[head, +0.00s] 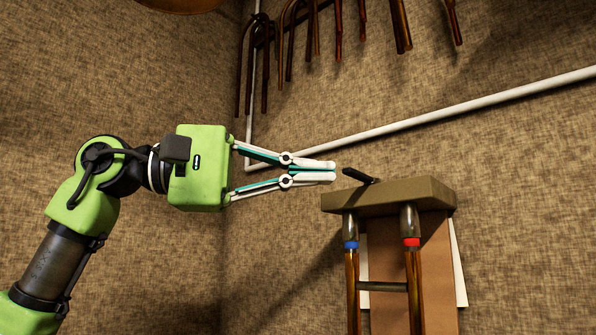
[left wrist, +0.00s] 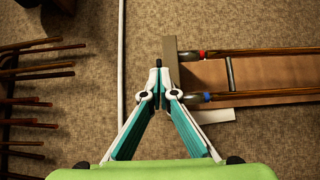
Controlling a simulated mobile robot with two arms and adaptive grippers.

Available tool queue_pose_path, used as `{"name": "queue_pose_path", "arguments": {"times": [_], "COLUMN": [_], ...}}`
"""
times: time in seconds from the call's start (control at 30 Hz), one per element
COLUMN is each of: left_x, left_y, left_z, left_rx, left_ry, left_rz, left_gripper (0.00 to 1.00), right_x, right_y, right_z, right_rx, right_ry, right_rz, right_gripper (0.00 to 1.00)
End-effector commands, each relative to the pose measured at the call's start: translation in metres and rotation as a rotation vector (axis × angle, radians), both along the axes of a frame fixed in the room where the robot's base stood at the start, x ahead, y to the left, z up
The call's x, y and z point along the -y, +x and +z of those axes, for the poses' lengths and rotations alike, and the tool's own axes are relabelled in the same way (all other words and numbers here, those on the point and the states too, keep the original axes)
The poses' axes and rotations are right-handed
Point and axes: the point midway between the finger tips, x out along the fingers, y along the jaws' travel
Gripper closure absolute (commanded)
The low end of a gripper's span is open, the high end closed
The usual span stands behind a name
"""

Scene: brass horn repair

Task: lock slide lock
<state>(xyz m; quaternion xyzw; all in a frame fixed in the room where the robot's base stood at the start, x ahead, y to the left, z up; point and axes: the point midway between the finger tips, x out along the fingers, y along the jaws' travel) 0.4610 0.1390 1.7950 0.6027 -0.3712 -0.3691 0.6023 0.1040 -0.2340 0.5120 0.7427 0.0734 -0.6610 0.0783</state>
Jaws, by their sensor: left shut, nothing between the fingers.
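The slide lock shows as a small black lever (head: 357,176) on top of a khaki block (head: 395,195) at the right of the head view. It lies tilted, its raised end toward my gripper. Two brass slide tubes with a blue band (head: 351,245) and a red band (head: 412,242) hang under the block. My left gripper (head: 334,171) is shut and empty, level with the lever and just left of it. I cannot tell whether they touch. In the left wrist view, a small dark tip (left wrist: 159,63) shows just beyond the fingertips. My right gripper is out of view.
A brown board (head: 438,270) with white sheets stands behind the tubes. A white pipe (head: 430,117) runs along the carpet-like brown surface behind. Several brass tubes (head: 400,25) hang at the top. The space left of the block and below my gripper is free.

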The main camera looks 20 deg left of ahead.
Motion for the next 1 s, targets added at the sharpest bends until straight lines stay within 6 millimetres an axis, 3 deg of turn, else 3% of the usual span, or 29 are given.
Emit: {"name": "queue_pose_path", "arguments": {"times": [0.27, 1.0], "left_x": [0.001, 0.016], "left_y": [0.0, -0.005], "left_z": [-0.001, -0.001], "left_rx": [-0.001, 0.001], "left_ry": [0.0, 0.002], "left_rz": [0.0, 0.097], "left_gripper": [1.0, 1.0], "right_x": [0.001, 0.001], "right_y": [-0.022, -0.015], "right_z": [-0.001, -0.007], "right_rx": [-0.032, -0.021], "right_ry": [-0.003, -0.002], "right_rz": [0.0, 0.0], "right_gripper": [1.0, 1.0]}}
